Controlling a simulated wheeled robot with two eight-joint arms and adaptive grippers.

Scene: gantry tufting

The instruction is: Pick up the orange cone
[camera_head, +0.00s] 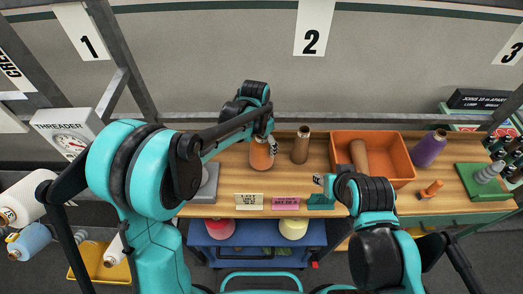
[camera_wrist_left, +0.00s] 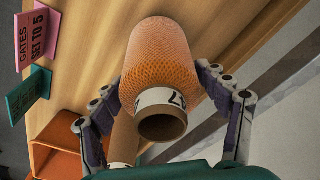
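The orange cone (camera_head: 262,158) stands upright on the wooden table, left of a bare brown tube. In the left wrist view the orange cone (camera_wrist_left: 160,60) is a mesh-textured package with a brown core and a white label at its top end. My left gripper (camera_head: 268,140) is over the cone's top. In the left wrist view its fingers are spread on either side of the cone, close to its sides, with no clear grip.
The brown tube (camera_head: 300,146) stands close right of the cone. An orange bin (camera_head: 404,160) holding a brown piece is further right, then a purple cone (camera_head: 429,148). A blue cart (camera_head: 260,240) is below.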

